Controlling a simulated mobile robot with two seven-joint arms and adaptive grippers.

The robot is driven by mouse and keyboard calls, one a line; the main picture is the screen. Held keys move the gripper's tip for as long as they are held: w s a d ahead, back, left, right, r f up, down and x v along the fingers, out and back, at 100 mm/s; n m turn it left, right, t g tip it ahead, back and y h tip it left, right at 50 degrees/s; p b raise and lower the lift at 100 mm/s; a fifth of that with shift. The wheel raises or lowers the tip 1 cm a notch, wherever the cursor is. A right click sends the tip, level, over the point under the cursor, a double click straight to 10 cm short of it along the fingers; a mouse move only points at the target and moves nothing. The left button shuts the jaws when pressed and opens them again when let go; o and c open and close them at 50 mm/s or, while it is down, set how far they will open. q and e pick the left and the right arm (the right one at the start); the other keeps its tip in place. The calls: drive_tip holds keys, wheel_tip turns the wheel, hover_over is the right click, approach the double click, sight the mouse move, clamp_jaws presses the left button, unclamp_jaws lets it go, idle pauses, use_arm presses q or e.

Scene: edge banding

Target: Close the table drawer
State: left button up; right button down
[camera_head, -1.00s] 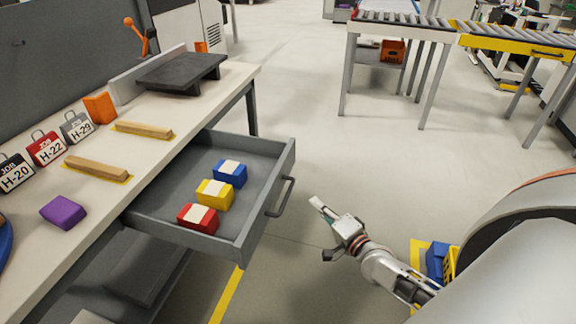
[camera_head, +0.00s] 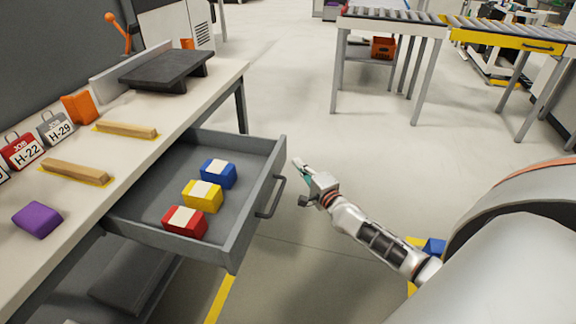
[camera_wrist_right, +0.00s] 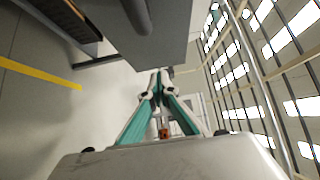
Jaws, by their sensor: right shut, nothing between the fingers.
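The table drawer (camera_head: 236,240) is pulled well out from the workbench (camera_head: 215,88). Its dark bar handle (camera_head: 271,197) is on the front face. Inside lie a blue block (camera_head: 218,174), a yellow block (camera_head: 202,197) and a red block (camera_head: 184,222), each with a pale top patch. My right gripper (camera_head: 299,168) is to the right of the drawer front, near the handle but apart from it. It is shut and empty. In the right wrist view the fingertips (camera_wrist_right: 159,75) meet, and the drawer front (camera_wrist_right: 165,40) looms above them. My left gripper is not in view.
On the bench are wooden strips (camera_head: 75,172), a purple block (camera_head: 37,219), job tags (camera_head: 56,130) and a black plate (camera_head: 167,68). A roller conveyor (camera_head: 392,20) stands at the back.

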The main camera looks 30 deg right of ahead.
sight(282, 157)
drive_tip(key=shift+w+a, duration=1.2)
drive_tip(key=shift+a, duration=0.05)
